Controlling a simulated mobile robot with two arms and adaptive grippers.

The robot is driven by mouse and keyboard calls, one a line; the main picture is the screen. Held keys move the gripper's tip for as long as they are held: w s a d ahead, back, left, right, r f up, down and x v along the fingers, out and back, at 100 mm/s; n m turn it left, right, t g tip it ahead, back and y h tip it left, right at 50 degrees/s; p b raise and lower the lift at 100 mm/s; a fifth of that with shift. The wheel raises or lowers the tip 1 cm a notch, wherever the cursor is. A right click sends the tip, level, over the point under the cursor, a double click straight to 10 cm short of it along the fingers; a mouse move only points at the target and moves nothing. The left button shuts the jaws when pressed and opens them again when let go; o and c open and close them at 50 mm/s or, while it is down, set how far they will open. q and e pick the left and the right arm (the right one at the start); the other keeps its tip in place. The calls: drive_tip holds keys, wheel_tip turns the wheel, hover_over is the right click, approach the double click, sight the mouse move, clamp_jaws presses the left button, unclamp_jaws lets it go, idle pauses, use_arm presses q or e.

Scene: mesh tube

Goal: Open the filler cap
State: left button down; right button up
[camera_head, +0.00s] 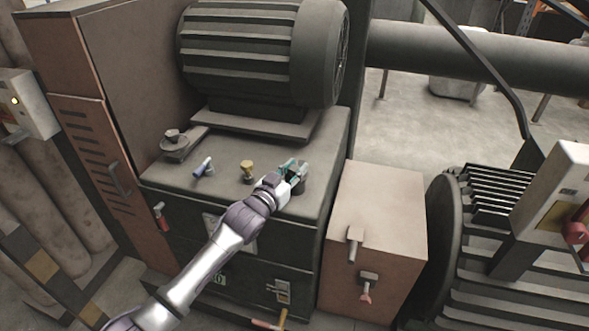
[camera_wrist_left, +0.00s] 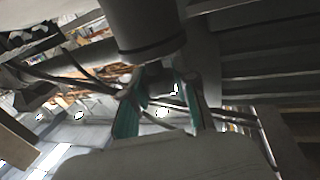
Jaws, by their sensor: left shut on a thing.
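My left gripper (camera_head: 291,171) reaches in from the lower left to the top of the dark machine cabinet, near its front right corner. Its teal fingers are shut on a small dark part, which I take to be the filler cap (camera_head: 293,177). The fingers cover much of the cap, so whether it is seated or loose cannot be told. In the left wrist view the fingers (camera_wrist_left: 160,86) close around a dark piece in shadow. My right gripper is not in view.
A brass fitting (camera_head: 247,170) and a blue-handled valve (camera_head: 203,167) stand left of the gripper on the cabinet top (camera_head: 225,190). A large ribbed motor (camera_head: 262,52) stands behind. A tan box (camera_head: 378,205) with taps is at the right.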

use_arm(q)
drive_tip(key=shift+r+p, duration=0.2)
drive_tip(key=shift+p, duration=0.2)
drive_tip(key=r+g+p, duration=0.1)
drive_tip(key=p, duration=0.2)
drive_tip(key=w+r+g+y+p, duration=0.1)
drive_tip(key=p, duration=0.2)
drive_tip(key=g+p, duration=0.1)
drive_tip(key=p, duration=0.2)
drive_tip(key=shift+w+d+r+n+g+p, duration=0.15)
drive_tip(key=shift+w+r+n+g+p, duration=0.15)
drive_tip(key=shift+w+r+n+g, duration=0.1)
drive_tip(key=shift+w+d+r+g+y+p, duration=0.1)
drive_tip(key=shift+w+g+y+p, duration=0.25)
drive_tip(key=shift+g+p, duration=0.2)
drive_tip(key=shift+w+r+n+g+y+p, duration=0.1)
drive_tip(key=shift+w+n+g+y+p, duration=0.25)
drive_tip(key=shift+g, duration=0.4)
